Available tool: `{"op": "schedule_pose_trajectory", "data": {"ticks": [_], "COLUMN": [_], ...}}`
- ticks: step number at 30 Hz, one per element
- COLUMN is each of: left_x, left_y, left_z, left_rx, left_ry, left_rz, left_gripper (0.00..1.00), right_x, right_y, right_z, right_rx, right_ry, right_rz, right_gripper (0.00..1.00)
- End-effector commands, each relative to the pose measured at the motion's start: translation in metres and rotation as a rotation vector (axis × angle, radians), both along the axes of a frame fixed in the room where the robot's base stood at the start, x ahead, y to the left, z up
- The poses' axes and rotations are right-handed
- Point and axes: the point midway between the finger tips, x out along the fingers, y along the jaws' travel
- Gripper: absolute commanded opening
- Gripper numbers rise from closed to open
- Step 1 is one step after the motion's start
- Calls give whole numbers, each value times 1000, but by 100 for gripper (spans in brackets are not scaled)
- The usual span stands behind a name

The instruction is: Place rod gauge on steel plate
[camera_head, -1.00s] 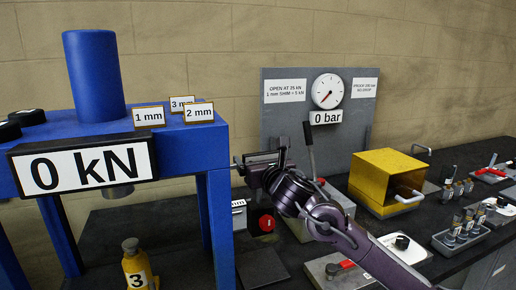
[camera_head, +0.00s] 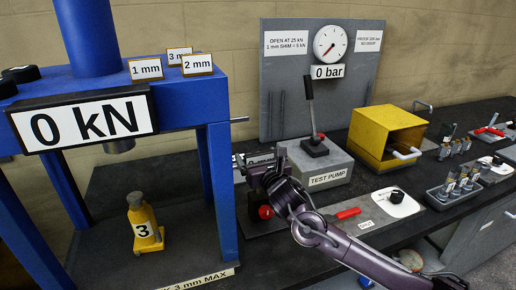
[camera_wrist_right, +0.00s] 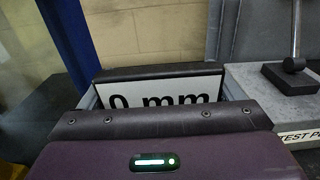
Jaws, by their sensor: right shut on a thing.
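My right gripper (camera_head: 262,170) is shut on the rod gauge (camera_head: 262,158), to the right of the blue press's right leg. The gauge has a white "0 mm" display, partly hidden by my gripper. In the wrist view the display (camera_wrist_right: 165,88) sits upright between the fingers. A black block with a red knob (camera_head: 265,212) shows below the gripper and looks like the gauge's base. A dark grey plate (camera_head: 253,231), apparently the steel plate, lies under it. I cannot tell whether the base touches the plate. My left gripper is not in view.
The blue press (camera_head: 222,190) stands at left, with a yellow jack (camera_head: 145,222) marked 3 under it. The test pump (camera_head: 318,165) is close behind my gripper to the right. A yellow box (camera_head: 388,140) and a tray of small parts (camera_head: 455,190) stand further right.

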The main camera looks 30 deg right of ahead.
Motion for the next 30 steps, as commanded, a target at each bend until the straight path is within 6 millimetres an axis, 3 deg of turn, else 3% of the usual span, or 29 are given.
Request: {"op": "schedule_pose_trajectory", "data": {"ticks": [10,11,13,23,30], "left_x": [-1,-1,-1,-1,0], "left_y": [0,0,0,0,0], "left_z": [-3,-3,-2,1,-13], "left_rx": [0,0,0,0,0], "left_ry": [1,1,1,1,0], "left_rz": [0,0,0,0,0], "left_gripper": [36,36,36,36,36], "right_x": [0,0,0,-1,-36], "right_y": [0,0,0,0,10], "right_z": [2,-3,-2,1,-5], "right_rx": [0,0,0,1,-3], "right_ry": [-11,-1,-1,0,3], "right_rz": [0,0,0,0,5], "right_gripper": [16,88,98,100,100]}}
